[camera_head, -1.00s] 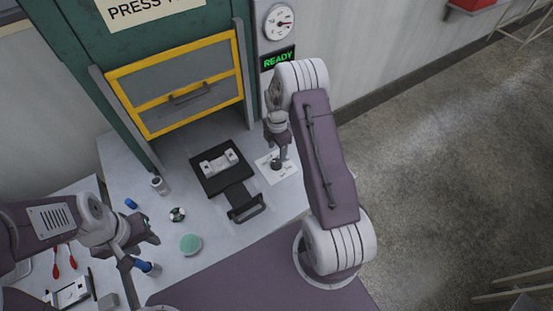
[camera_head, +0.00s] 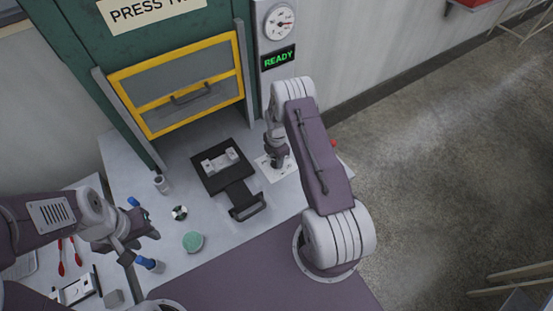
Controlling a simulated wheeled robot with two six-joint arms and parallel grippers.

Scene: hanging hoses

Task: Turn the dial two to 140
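A white label plate (camera_head: 290,170) lies on the bench, right of a black tray. A dark dial knob stood on it; my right gripper (camera_head: 279,163) now points down over that spot and hides the knob. I cannot tell whether its fingers are around the knob or whether they are shut. Any number on the dial is too small or hidden to read. A round white gauge (camera_head: 280,21) with a red needle is on the grey column, above a green READY display (camera_head: 278,59). My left gripper (camera_head: 140,245) hangs over the bench at the left; its finger opening is unclear.
A black tray (camera_head: 207,183) with a metal part (camera_head: 220,160) and a handle lies in front of a yellow-framed press door (camera_head: 190,80). A green round pad (camera_head: 193,242), a small metal disc (camera_head: 180,213), a white cup (camera_head: 161,184) and blue-capped items (camera_head: 147,263) stand nearer my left gripper.

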